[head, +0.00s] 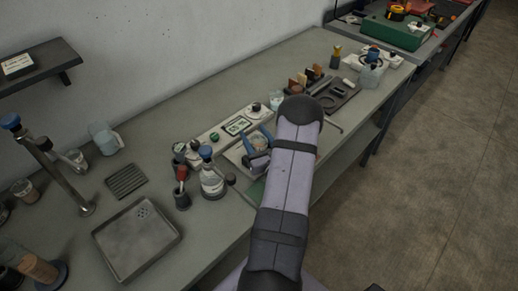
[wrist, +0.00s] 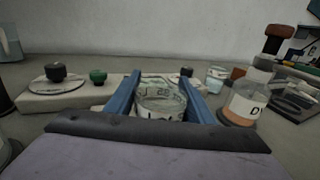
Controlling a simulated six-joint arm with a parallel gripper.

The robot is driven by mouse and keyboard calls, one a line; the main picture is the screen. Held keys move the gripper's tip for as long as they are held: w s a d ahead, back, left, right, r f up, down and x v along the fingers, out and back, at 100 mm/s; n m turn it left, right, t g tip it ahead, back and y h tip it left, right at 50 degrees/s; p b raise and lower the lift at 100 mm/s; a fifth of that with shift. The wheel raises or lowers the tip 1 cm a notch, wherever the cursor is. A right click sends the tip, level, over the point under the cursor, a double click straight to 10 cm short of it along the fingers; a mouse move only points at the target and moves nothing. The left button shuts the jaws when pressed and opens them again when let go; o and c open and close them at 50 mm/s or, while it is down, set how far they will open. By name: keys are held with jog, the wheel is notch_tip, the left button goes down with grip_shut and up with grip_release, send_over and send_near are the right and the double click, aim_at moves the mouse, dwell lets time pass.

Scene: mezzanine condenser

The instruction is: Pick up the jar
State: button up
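A clear glass jar (wrist: 160,100) with dark marks on its side stands between the two blue fingers of my gripper (wrist: 162,90) in the wrist view. The fingers are apart, one along each side of the jar, close to its walls. I cannot tell whether they press on it. The jar's lower part is hidden by my gripper's body. In the head view, my gripper (head: 257,142) is over the bench near a pale plate, and only a small part of the jar shows between the fingers.
A labelled bottle (wrist: 246,105) with orange contents stands right of the fingers. A pale device (wrist: 65,92) with a green knob (wrist: 97,76) lies left. A flask (head: 212,182) and a red-handled tool in a dark holder (head: 182,199) stand nearby. A grey tray (head: 113,246) lies front left.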

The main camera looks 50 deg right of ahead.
jog(key=c, duration=0.6)
jog(key=shift+r, duration=0.2)
jog(key=shift+r+b, duration=0.85)
jog(key=shift+r, duration=3.85)
jog(key=shift+r, duration=0.1)
